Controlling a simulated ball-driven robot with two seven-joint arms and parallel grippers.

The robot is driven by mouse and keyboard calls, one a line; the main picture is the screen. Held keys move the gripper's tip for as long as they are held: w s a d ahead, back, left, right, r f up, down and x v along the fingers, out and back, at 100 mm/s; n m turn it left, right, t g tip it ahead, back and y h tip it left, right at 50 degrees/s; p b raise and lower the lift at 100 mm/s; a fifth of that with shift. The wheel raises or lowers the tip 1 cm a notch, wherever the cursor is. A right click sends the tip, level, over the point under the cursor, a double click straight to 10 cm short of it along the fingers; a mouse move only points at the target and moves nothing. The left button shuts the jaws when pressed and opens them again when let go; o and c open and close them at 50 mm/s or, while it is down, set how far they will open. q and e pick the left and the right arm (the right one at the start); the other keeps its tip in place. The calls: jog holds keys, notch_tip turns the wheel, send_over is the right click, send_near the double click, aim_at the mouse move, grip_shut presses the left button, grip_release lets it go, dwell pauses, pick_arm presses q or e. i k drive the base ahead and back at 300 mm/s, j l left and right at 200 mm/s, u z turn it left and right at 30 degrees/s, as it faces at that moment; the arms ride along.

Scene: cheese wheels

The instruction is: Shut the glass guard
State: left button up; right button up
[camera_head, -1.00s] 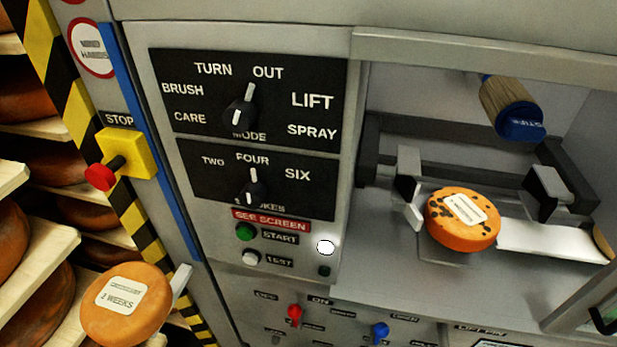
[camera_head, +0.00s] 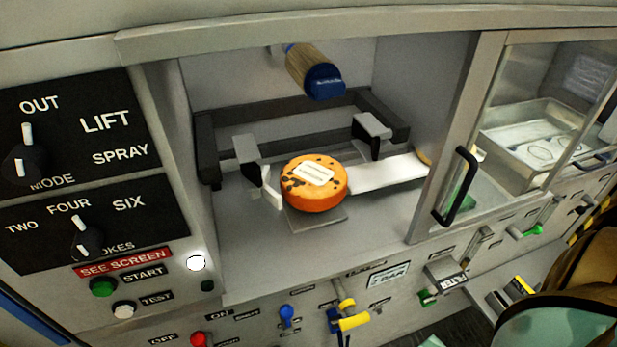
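The glass guard (camera_head: 535,110) is a framed clear sliding panel at the right of the machine. It stands to the right of the opening and leaves the work bay (camera_head: 250,90) uncovered. Its black upright handle (camera_head: 457,187) is on its left frame edge. In the bay, an orange, dark-spotted cheese wheel (camera_head: 315,195) with a white label sits between two grey clamp blocks. A brush (camera_head: 308,72) with a blue end hangs above it. Neither of my grippers shows in view.
A metal tray (camera_head: 530,135) shows through the glass. The control panel (camera_head: 80,170) with black dials is at left. Knobs and a yellow lever (camera_head: 354,322) stick out of the front below the bay. A partly cut-off brown object (camera_head: 590,265) is at lower right.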

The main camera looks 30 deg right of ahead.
aim_at(485, 48)
jog(key=z, duration=2.3)
jog(key=k+l+z, duration=0.2)
jog(key=l, duration=0.2)
jog(key=i, duration=0.05)
